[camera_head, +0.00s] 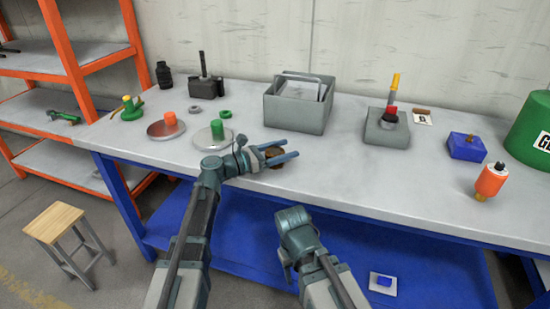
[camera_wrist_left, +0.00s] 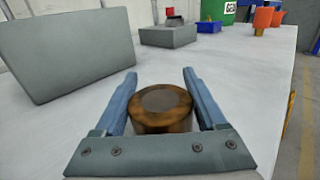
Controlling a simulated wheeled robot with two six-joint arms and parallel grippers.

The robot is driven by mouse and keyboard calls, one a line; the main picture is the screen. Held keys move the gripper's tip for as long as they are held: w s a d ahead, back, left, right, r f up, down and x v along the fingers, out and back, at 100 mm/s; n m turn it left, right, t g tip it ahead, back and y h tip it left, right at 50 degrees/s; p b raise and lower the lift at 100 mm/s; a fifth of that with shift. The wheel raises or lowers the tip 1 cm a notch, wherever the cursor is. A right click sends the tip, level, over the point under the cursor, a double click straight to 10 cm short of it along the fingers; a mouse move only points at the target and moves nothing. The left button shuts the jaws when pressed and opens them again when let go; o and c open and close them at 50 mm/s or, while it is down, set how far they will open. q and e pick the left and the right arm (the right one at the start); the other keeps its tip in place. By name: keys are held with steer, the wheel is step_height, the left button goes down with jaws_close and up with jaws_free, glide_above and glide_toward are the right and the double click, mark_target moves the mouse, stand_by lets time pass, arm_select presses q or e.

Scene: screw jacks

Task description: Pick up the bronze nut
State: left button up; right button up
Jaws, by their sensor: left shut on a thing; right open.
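The bronze nut (camera_head: 275,152) is a short brown round piece near the front edge of the grey table (camera_head: 350,180). My left gripper (camera_head: 290,149) is shut on it, with one blue finger on each side. In the left wrist view the nut (camera_wrist_left: 162,109) sits upright between the fingers of the left gripper (camera_wrist_left: 160,76), its flat grey-brown top showing. I cannot tell whether it touches the table. My right gripper (camera_head: 286,262) is open, low in front of the table; its fingers are hardly visible.
A grey open bin (camera_head: 298,112) stands behind the nut. Left are two round plates (camera_head: 214,137) (camera_head: 165,130) with green and orange pieces. Right are a grey block (camera_head: 387,131), a blue box (camera_head: 466,148) and an orange bottle (camera_head: 490,182). The table's middle front is clear.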

arm_select(q)
jaws_close()
step_height(320, 180, up, 4)
steer(key=p, duration=0.3)
steer(key=shift+f+p, duration=0.15)
steer(key=shift+p, duration=0.25)
steer(key=s+a, duration=0.2)
steer(key=s, duration=0.5)
steer(key=s+a+r+p, duration=0.1)
steer(key=s+a, duration=0.2)
steer(key=s, duration=0.5)
steer(key=shift+a+r, duration=0.2)
steer(key=shift+a, duration=0.1)
step_height(320, 180, up, 16)
steer(key=p, duration=1.6)
